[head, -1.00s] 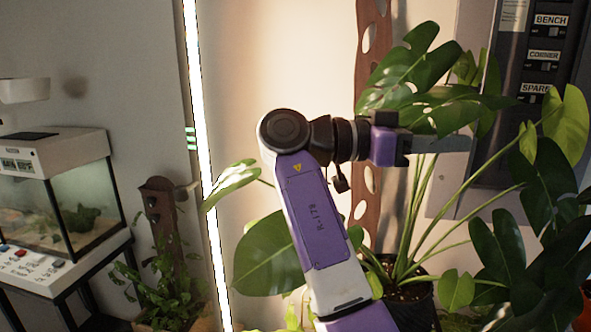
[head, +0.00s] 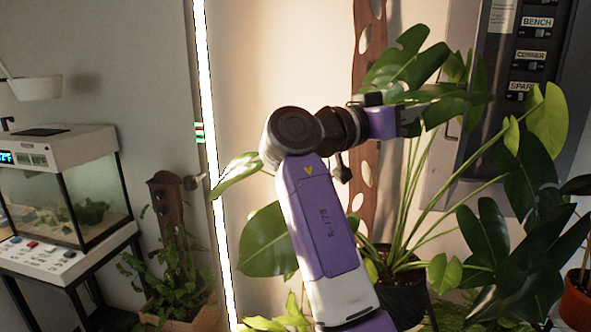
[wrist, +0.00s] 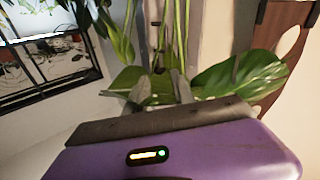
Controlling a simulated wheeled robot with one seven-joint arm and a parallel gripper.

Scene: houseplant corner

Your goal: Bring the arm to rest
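My purple and white arm (head: 322,225) rises from the bottom of the head view and bends at a dark round joint. My gripper (head: 412,121) points right and away, in front of the large leaves of a potted plant (head: 400,270). In the wrist view, the two grey fingertips of my gripper (wrist: 161,90) show apart beyond its purple body, with green leaf (wrist: 238,74) and stems behind them. I see nothing held between them. Whether the fingers touch a leaf I cannot tell.
A dark panel with label strips (head: 534,58) is on the wall at right. A perforated brown post (head: 366,60) stands behind my wrist. A glass tank (head: 70,195) on a stand is at left. Another potted plant (head: 185,290) stands low beside it. A terracotta pot (head: 578,300) is at lower right.

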